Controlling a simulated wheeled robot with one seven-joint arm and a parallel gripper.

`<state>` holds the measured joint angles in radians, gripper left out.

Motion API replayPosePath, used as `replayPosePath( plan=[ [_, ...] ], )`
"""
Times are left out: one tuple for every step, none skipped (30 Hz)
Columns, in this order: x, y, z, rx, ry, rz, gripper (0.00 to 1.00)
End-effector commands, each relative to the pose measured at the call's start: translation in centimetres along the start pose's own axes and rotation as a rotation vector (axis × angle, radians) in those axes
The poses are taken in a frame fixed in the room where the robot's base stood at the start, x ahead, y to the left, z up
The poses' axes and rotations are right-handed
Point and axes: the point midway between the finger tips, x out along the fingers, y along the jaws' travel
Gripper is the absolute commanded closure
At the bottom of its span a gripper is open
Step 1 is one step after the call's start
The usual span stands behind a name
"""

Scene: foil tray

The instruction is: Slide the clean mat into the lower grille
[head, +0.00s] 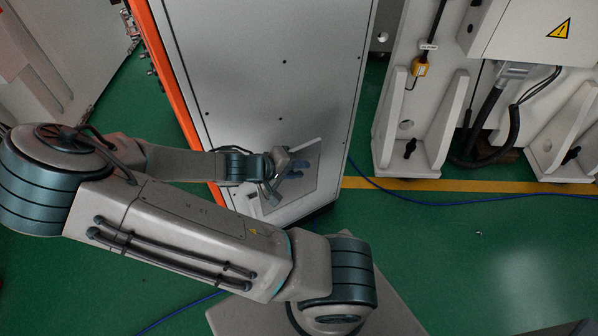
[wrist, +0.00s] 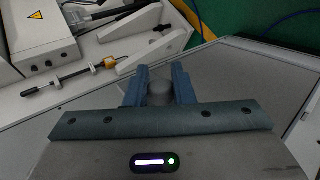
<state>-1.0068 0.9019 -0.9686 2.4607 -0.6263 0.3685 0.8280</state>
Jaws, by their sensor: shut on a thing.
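The lower grille (head: 303,186) is a grey panel with a pale frame, low on the tall grey cabinet. My gripper (head: 297,169) is at this panel. In the wrist view its two blue fingers (wrist: 159,88) are shut on a grey rounded knob (wrist: 159,92), which stands between them. A flat grey surface with a pale edge (wrist: 245,72) spreads behind and beside the fingers there. I cannot make out the clean mat as a separate thing in either view.
The cabinet (head: 270,90) has an orange edge (head: 165,80) on its left. White machine brackets (head: 420,125) and cables stand to the right, with a yellow floor line (head: 470,186) in front. A blue cable (head: 400,200) crosses the green floor. The floor at lower right is mostly clear.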

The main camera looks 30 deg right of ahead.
Motion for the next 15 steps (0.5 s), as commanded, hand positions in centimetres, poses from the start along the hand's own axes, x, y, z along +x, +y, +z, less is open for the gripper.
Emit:
replayPosePath(
  plan=[
    [0.0, 0.0, -0.5, 0.002, 0.001, -0.001, 1.00],
    [0.0, 0.0, -0.7, 0.002, 0.001, -0.001, 1.00],
    [0.0, 0.0, -1.1, 0.001, 0.001, -0.001, 1.00],
    [-0.1, -0.1, -1.3, 0.000, 0.002, -0.001, 1.00],
    [-0.1, -0.1, -1.6, -0.001, 0.003, -0.001, 1.00],
    [-0.1, -0.1, -1.9, -0.001, 0.003, -0.001, 1.00],
    [-0.1, -0.1, -2.1, -0.001, 0.003, -0.002, 1.00],
    [-0.1, -0.1, -2.4, -0.001, 0.003, -0.001, 1.00],
    [-0.1, -0.1, -2.7, -0.001, 0.004, -0.001, 1.00],
    [-0.1, -0.1, -2.9, -0.001, 0.003, -0.001, 1.00],
    [-0.1, -0.1, -3.1, -0.001, 0.004, -0.001, 1.00],
    [-0.1, -0.1, -3.5, -0.001, 0.004, -0.001, 1.00],
    [-0.1, -0.1, -3.7, -0.001, 0.004, -0.001, 1.00],
    [-0.1, -0.1, -3.8, -0.001, 0.004, -0.001, 1.00],
    [-0.1, -0.1, -4.1, -0.002, 0.004, -0.001, 1.00]
  ],
)
